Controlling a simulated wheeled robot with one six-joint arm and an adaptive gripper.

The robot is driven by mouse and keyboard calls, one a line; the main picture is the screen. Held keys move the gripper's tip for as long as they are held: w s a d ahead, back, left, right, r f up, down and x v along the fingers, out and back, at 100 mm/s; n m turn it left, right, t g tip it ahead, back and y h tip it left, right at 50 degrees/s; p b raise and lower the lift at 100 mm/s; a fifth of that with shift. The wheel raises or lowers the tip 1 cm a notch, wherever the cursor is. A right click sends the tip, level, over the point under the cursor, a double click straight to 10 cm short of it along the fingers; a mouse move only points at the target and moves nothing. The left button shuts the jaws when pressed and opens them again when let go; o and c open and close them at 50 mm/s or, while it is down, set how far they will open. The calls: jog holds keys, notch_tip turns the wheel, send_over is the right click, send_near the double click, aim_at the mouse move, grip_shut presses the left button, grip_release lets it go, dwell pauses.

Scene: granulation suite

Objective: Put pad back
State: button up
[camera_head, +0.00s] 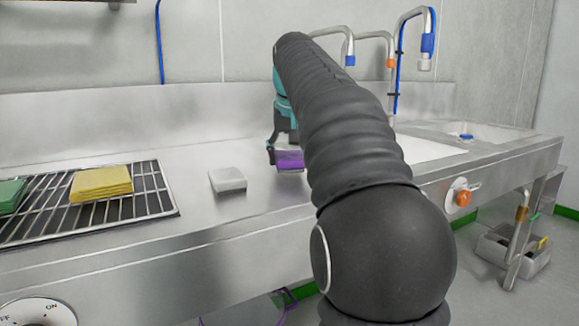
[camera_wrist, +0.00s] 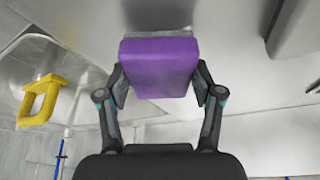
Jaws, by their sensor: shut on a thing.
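A purple pad (camera_head: 290,160) is by the steel counter, left of my arm in the head view. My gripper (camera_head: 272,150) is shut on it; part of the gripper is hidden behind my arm. In the wrist view, the purple pad (camera_wrist: 158,65) sits between the two fingers of my gripper (camera_wrist: 159,84), one finger at each side. I cannot tell whether the pad touches the counter. A yellow pad (camera_head: 101,183) and a green pad (camera_head: 11,195) lie on a wire rack (camera_head: 155,203) at the left.
A sink with taps (camera_head: 428,42) lies to the right, with an orange-knobbed valve (camera_head: 462,198) on the front. A yellow handle (camera_wrist: 40,100) shows in the wrist view.

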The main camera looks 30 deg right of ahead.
jog(key=shift+f, duration=0.85)
jog(key=shift+f, duration=0.1)
jog(key=o, duration=1)
jog(key=p+v, duration=0.3)
jog(key=v, duration=0.9)
jog(key=shift+w, duration=0.1)
